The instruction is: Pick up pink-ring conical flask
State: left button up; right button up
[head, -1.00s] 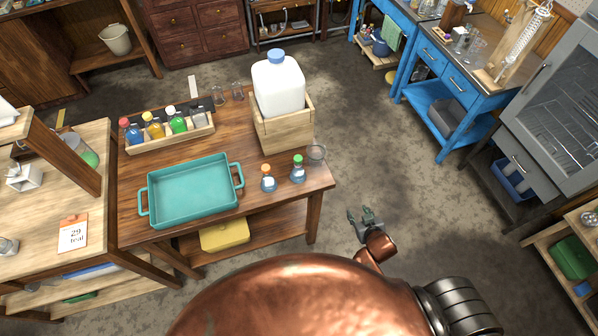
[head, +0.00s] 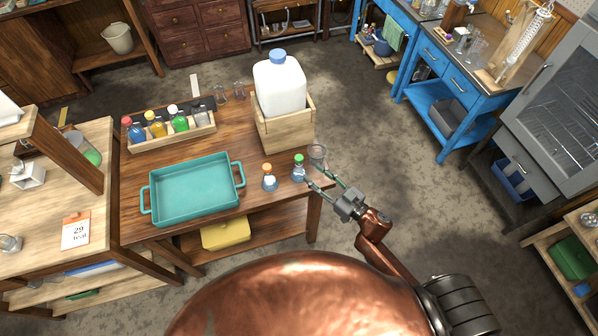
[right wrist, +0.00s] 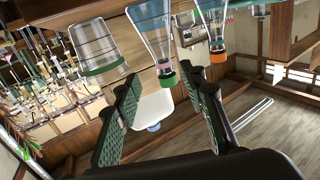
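Two small conical flasks with bluish liquid stand upright at the table's right end. One has a green stopper (head: 298,172), the other an orange stopper (head: 268,181). In the right wrist view, which is upside down, the green-stoppered flask (right wrist: 154,38) seems to have a pinkish band at its neck; the orange-stoppered flask (right wrist: 214,22) is to its right. I cannot clearly make out a pink ring in the head view. My right gripper (head: 316,178) is open and empty, its fingers reaching towards the green-stoppered flask from the right. My left gripper is out of view.
A clear beaker (head: 317,152) stands close beside the green-stoppered flask, near the upper finger. A wooden crate (head: 286,134) with a white jug (head: 279,85) is behind. A teal tray (head: 192,216) lies to the left. The floor to the right is clear.

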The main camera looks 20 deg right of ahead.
aim_at(299, 163)
jog(key=shift+w+a, duration=0.2)
jog(key=shift+a, duration=0.15)
jog(key=x, duration=0.7)
jog(key=shift+a+r, duration=0.15)
jog(key=shift+r, duration=0.05)
jog(key=shift+c, duration=0.6)
grip_shut()
